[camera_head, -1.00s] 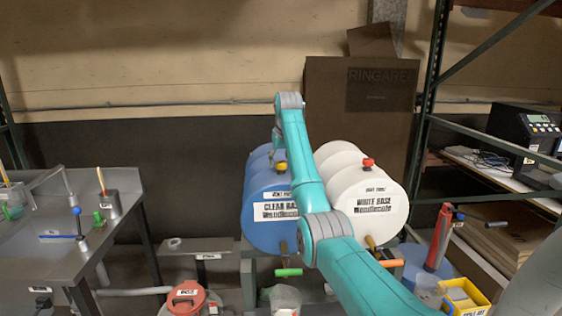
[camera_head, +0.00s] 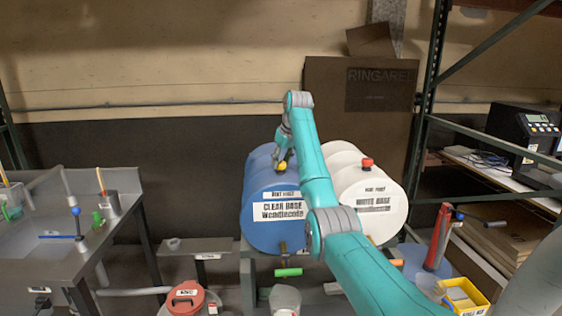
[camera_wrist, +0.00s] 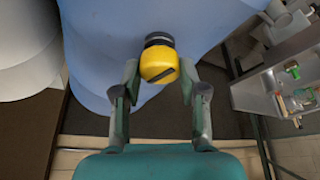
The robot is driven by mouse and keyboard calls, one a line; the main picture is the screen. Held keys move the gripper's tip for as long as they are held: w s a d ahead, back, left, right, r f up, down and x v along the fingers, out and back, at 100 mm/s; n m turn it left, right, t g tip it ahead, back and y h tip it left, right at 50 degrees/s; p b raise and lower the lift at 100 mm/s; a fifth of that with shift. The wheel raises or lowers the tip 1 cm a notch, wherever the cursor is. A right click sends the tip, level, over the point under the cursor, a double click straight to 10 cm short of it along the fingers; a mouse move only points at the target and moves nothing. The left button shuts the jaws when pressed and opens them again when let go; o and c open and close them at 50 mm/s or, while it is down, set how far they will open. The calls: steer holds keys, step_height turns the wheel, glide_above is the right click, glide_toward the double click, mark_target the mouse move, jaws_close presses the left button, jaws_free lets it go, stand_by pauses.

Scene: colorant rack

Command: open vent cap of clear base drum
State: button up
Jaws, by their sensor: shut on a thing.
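The clear base drum (camera_head: 262,235) is a blue drum lying on its side, labelled CLEAR BASE. Its yellow vent cap (camera_head: 281,167) sits on the upper side near the labelled end. In the wrist view the cap (camera_wrist: 158,62) is round and yellow with a dark slot, above a black neck (camera_wrist: 159,39) on the blue drum (camera_wrist: 100,40). My gripper (camera_wrist: 160,75) comes at the cap from above, one finger on each side, and is shut on it. In the head view my gripper (camera_head: 282,158) is small and partly hides the cap.
A white base drum (camera_head: 372,215) with a red cap (camera_head: 367,162) lies close on the right, partly behind my arm. A green-handled tap (camera_head: 288,272) sticks out below the blue drum. A steel sink bench (camera_head: 60,265) stands left.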

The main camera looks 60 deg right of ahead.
steer(key=shift+n+y, duration=0.6)
steer(key=shift+n, duration=0.9)
steer(key=o, duration=1.1)
steer(key=shift+o, duration=0.2)
steer(key=v, duration=0.7)
steer(key=shift+r, duration=0.2)
steer(key=shift+s+d, duration=0.1)
steer(key=shift+s, duration=0.05)
